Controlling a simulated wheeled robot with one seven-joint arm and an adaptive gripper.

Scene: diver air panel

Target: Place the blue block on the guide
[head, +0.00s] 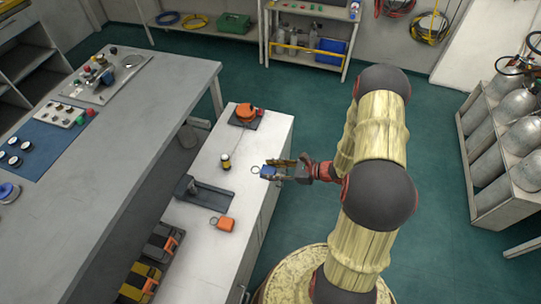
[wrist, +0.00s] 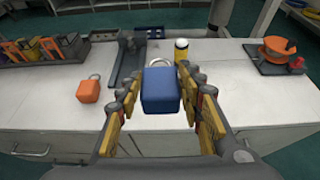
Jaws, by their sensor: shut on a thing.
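The blue block (wrist: 161,90) sits between the fingers of my gripper (wrist: 162,100) in the wrist view. My gripper is shut on it. In the head view the blue block (head: 268,170) shows at the fingertips of my gripper (head: 274,167), over the right part of the white bench. A metal ring (head: 256,169) shows at its far side. What looks like the guide (head: 212,197) is a dark grey flat piece with an upright part at one end. It lies left of my gripper and also shows in the wrist view (wrist: 124,66), apart from the block. Nothing lies on its visible surface.
An orange block (head: 226,224) with a ring lies near the guide. A yellow-and-black cylinder (head: 226,161) stands between guide and an orange reel (head: 246,112) on a dark plate. Dark-and-yellow holders (head: 140,282) line the bench's near end.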

